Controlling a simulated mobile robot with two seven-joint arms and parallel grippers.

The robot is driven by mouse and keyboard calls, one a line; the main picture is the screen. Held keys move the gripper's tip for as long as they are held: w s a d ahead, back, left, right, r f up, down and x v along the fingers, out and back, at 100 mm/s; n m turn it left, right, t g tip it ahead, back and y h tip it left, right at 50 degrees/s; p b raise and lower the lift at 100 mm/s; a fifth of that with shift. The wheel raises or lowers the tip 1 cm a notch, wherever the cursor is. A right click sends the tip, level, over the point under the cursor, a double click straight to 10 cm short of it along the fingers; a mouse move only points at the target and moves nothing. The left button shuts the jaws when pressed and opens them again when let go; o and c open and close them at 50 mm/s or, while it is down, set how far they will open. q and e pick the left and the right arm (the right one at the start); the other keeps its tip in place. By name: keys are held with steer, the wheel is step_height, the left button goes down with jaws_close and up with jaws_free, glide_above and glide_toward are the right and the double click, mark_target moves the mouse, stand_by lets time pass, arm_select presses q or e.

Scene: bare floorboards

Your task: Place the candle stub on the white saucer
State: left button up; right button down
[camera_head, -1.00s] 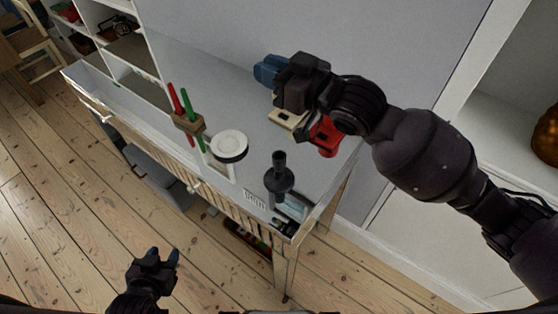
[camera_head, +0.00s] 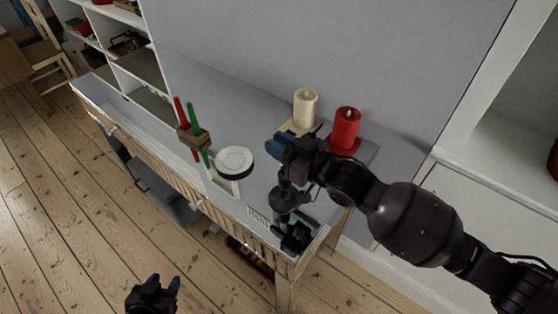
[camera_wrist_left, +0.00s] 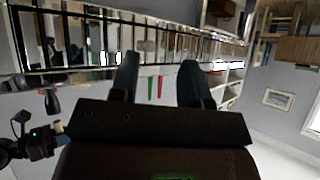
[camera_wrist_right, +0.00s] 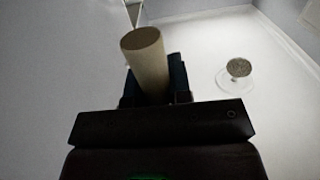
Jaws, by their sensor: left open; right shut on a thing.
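The candle stub (camera_wrist_right: 147,62) is a beige cylinder between the fingers of my right gripper, seen in the right wrist view. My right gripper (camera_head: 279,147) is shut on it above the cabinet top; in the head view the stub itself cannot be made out. The white saucer (camera_head: 234,161) lies on the cabinet top with a dark rim, left of my right gripper and apart from it. My left gripper (camera_head: 158,284) is open and empty, low over the floorboards in front of the cabinet; its spread fingers show in the left wrist view (camera_wrist_left: 158,85).
A cream candle (camera_head: 305,106) and a red candle (camera_head: 346,129) stand behind my right gripper. A dark candlestick (camera_head: 284,199) stands just below it. Red and green sticks in a wooden block (camera_head: 193,137) stand left of the saucer. The cabinet top behind the saucer is clear.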

steer(key=shift+f, duration=2.6)
steer(key=shift+f, duration=0.25)
steer(key=c, duration=1.1)
jaws_free()
steer(key=shift+o, duration=0.2)
steer(key=shift+b, duration=0.3)
steer(key=v, duration=1.1)
steer(key=shift+r, duration=0.2)
steer(key=shift+s+a, duration=0.1)
steer(key=shift+a, duration=0.05)
